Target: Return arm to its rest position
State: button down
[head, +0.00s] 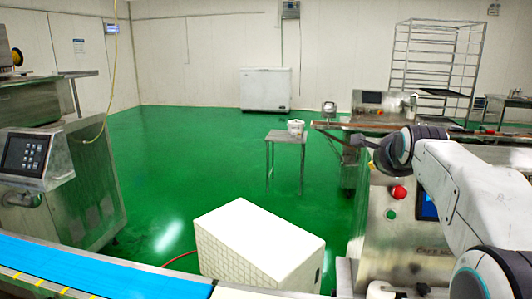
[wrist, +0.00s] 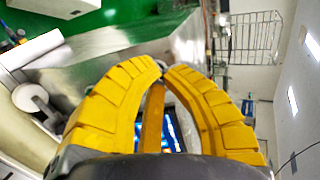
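My arm (head: 465,185) is white with dark joints and reaches up along the right side of the head view, over the steel machine. Its far end points left, above the machine's top. My gripper cannot be made out clearly in the head view. In the wrist view my gripper (wrist: 163,68) has yellow ribbed fingers. Their tips come together, with a middle yellow finger between them, and I see nothing held. Behind the fingers a blurred steel surface and a small blue screen show.
The steel machine (head: 385,240), with a red button (head: 398,192), stands close below my arm. A white box (head: 258,245) stands front centre. A blue conveyor (head: 90,272) runs at front left. A small table (head: 285,137) holds a bucket. Green floor (head: 190,150) is open at centre left.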

dwell(0.4)
jog(key=s+a+f+n+g+y, duration=0.15)
jog(key=s+f+n+g, duration=0.25)
jog(key=s+f+n, duration=0.5)
jog(key=s+a+f+n+g, duration=0.2)
jog(key=s+f+n+g, duration=0.35)
jog(key=f, duration=0.65)
jog(key=s+a+f+n+g+p, duration=0.1)
jog(key=s+a+f+n, duration=0.1)
jog(key=s, duration=0.7)
jog(key=s+a+f+n+g+p, duration=0.1)
jog(key=s+a+n, duration=0.15)
jog(key=s, duration=0.75)
jog(key=s+a+r+n+t+p, duration=0.1)
jog(key=s+a+r+t+p, duration=0.1)
jog(key=s+r, duration=0.2)
jog(key=shift+s+y, duration=0.3)
jog(key=shift+y, duration=0.05)
